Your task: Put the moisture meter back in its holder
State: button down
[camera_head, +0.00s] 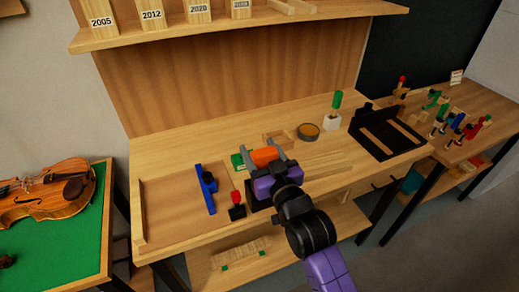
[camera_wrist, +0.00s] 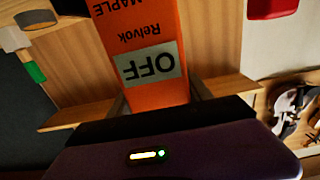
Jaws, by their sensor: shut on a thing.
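The moisture meter is an orange block (camera_head: 264,156) held above the bench, between my gripper's fingers. In the wrist view the meter (camera_wrist: 150,95) fills the middle, with a grey display reading OFF and the words Relvok and MAPLE upside down. My gripper (camera_head: 263,153) is shut on it, with one finger along each side. A small green item (camera_head: 238,161) shows just left of the meter, partly hidden by my gripper. I cannot tell for sure which item is the meter's holder.
On the workbench (camera_head: 190,150) are a blue clamp-like tool (camera_head: 205,188), a red-topped dark block (camera_head: 237,206), a round dish (camera_head: 308,131), a white block with a green handle (camera_head: 333,115) and a black tray (camera_head: 372,143). A violin (camera_head: 45,195) lies at left. A shelf (camera_head: 180,32) overhangs the back.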

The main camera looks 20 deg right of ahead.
jog(key=shift+f, duration=0.1)
jog(key=shift+c, duration=1.9)
grip_release()
jog(key=shift+s+f, duration=0.1)
jog(key=shift+s+r+t+b, duration=0.75)
jog(key=shift+s+r, duration=0.8)
jog(key=shift+s, duration=3.85)
jog(key=s+f+g, duration=0.1)
jog(key=s+f, duration=0.2)
jog(key=s, duration=0.8)
jog(key=s+f+g, duration=0.2)
jog(key=s+f, duration=0.1)
jog(key=s, duration=0.8)
jog(key=s+f+g, duration=0.1)
jog(key=s+f, duration=0.2)
jog(key=s, duration=0.7)
jog(key=shift+s+f+g, duration=0.35)
jog(key=shift+s+f, duration=0.05)
